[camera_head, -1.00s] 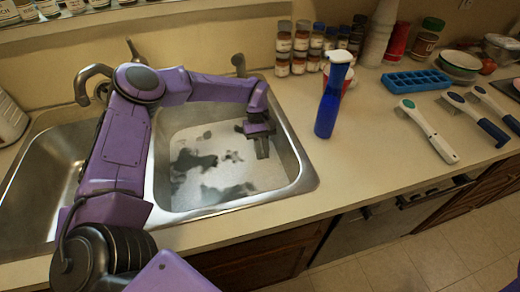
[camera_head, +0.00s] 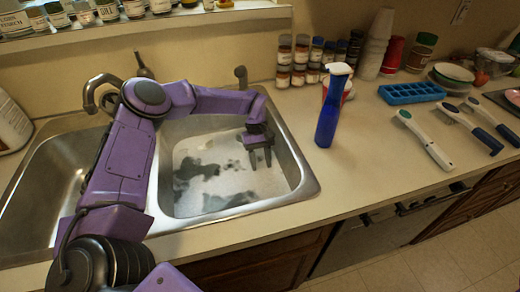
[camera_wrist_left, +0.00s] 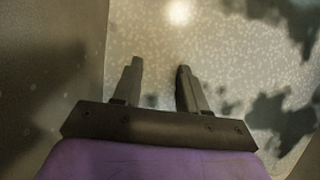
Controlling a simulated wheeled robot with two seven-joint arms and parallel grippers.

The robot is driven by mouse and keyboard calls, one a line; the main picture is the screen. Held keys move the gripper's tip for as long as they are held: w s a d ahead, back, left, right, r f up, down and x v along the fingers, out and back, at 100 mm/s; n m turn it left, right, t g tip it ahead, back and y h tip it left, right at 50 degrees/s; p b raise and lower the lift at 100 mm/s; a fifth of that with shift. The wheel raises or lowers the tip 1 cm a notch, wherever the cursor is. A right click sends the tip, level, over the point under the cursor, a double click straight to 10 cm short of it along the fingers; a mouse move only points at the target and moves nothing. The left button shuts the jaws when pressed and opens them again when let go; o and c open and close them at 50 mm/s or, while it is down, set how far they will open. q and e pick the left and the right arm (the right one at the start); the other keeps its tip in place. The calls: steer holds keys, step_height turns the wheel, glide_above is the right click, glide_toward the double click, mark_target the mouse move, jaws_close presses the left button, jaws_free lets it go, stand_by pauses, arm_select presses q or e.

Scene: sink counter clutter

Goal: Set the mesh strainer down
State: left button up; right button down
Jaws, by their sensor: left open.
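My left gripper (camera_head: 261,162) is over the right sink basin, near its right wall, with its fingers pointing down. In the left wrist view the two fingers (camera_wrist_left: 160,68) are apart, with nothing between them. I cannot make out a mesh strainer in either view. The right basin (camera_head: 215,203) has a pale speckled floor with dark blotches, and I cannot tell whether these are shadows or reflections. My right gripper is not in view.
A blue bottle with a white top (camera_head: 328,115) stands right of the sink. Spice jars (camera_head: 300,62) line the wall behind it. A blue ice tray (camera_head: 411,93) and a white-handled utensil (camera_head: 425,140) lie farther right. The front counter is clear. A faucet (camera_head: 103,88) stands behind the sink.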

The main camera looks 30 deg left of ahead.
arm_select(q)
steer(key=b+v, duration=0.1)
steer(key=v, duration=0.9)
steer(key=shift+r, duration=0.25)
